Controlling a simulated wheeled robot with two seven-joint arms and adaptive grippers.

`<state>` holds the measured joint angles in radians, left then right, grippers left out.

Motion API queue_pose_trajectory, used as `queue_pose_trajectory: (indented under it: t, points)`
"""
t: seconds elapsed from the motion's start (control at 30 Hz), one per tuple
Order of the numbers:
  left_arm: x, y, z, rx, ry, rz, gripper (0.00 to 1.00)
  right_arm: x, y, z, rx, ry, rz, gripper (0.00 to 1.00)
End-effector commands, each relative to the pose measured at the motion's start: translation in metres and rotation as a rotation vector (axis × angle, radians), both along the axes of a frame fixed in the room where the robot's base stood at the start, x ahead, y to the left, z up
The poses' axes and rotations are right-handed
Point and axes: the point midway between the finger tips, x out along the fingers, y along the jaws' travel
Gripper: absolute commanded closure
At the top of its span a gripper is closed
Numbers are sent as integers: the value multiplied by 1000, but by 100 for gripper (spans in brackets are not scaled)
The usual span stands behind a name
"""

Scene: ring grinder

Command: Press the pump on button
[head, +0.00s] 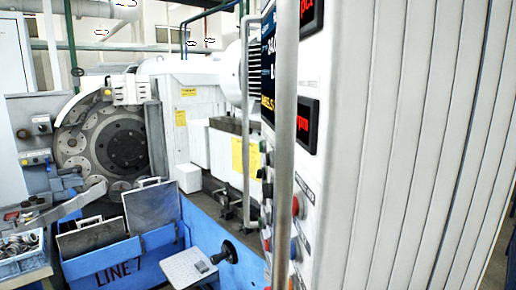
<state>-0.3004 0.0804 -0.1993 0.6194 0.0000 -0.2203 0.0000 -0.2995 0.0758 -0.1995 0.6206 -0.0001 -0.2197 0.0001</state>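The control panel (306,185) of the grinder stands close on the right and is seen at a steep angle. Its lower part carries several buttons and knobs, among them a red button (297,207), a blue button (294,248) and a green one (263,146). The labels are too small and slanted to read, so I cannot tell which is the pump on button. Neither of my grippers shows in the head view.
The ring grinder's round plate (122,145) is at the left. A crate of metal rings (20,250) sits at the lower left. A ribbed white side fills the right.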

Motion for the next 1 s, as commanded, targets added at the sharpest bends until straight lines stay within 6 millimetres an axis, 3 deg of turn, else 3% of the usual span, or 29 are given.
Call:
queue_pose_trajectory:
  t: [0.5, 1.0]
  points:
    - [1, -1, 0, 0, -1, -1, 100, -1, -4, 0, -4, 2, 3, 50]
    - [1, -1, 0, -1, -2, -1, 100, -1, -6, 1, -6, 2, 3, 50]
